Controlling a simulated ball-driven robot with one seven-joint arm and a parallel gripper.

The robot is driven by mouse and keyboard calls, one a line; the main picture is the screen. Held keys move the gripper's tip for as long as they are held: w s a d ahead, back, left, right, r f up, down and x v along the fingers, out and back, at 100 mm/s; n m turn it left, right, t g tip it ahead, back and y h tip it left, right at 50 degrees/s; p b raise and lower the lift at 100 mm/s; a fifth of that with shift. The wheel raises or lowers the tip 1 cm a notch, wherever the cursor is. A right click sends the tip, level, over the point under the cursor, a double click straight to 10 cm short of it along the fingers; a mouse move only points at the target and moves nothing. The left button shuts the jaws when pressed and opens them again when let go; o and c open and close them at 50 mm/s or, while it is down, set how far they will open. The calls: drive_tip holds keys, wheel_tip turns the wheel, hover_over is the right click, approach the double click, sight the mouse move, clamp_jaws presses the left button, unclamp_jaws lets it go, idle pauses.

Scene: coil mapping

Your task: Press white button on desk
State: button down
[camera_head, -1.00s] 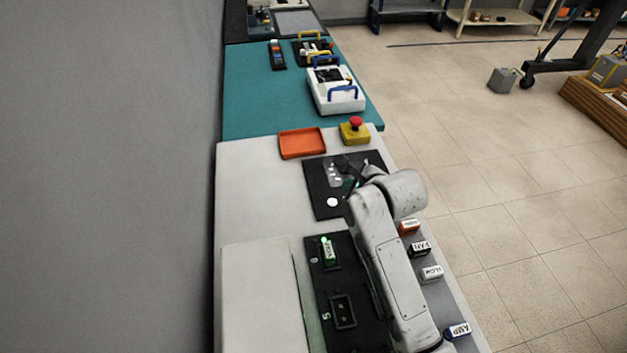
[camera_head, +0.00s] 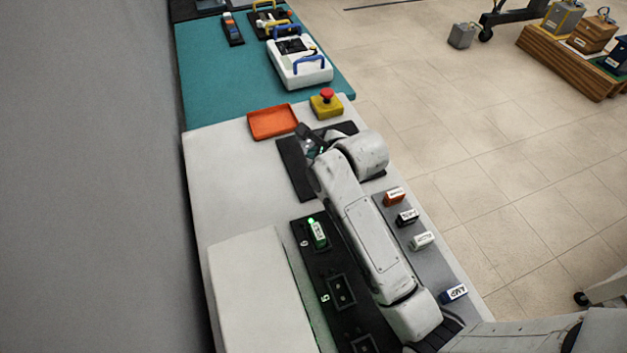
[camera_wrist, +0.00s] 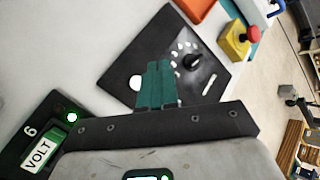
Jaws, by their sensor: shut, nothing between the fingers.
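The white button is a round white disc (camera_wrist: 136,83) on a black control panel (camera_wrist: 168,35) in the wrist view. In the head view my gripper (camera_head: 308,142) is over the black panel (camera_head: 290,160), and my arm hides the white button there. I cannot tell the height of the fingertips above the panel.
The same panel carries a black knob (camera_wrist: 193,61) and several small white marks. Beyond it are an orange tray (camera_head: 273,122) and a yellow box with a red button (camera_head: 327,95). A black rack holds a VOLT module (camera_wrist: 39,155). Small labelled blocks (camera_head: 407,217) line the desk's right edge.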

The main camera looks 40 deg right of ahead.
wheel_tip(320, 180, down, 6)
drive_tip(key=b, duration=0.5)
drive_tip(key=shift+r, duration=0.15)
drive_tip(key=shift+f+b, duration=0.4)
drive_tip(key=shift+f, duration=0.45)
drive_tip(key=shift+f, duration=0.15)
idle(0.8)
drive_tip(key=shift+f, duration=0.25)
drive_tip(key=shift+f, duration=0.45)
idle(0.6)
drive_tip(key=shift+r, duration=0.1)
drive_tip(key=shift+r+p, duration=0.6)
drive_tip(key=shift+r, duration=0.15)
drive_tip(key=shift+r, duration=0.1)
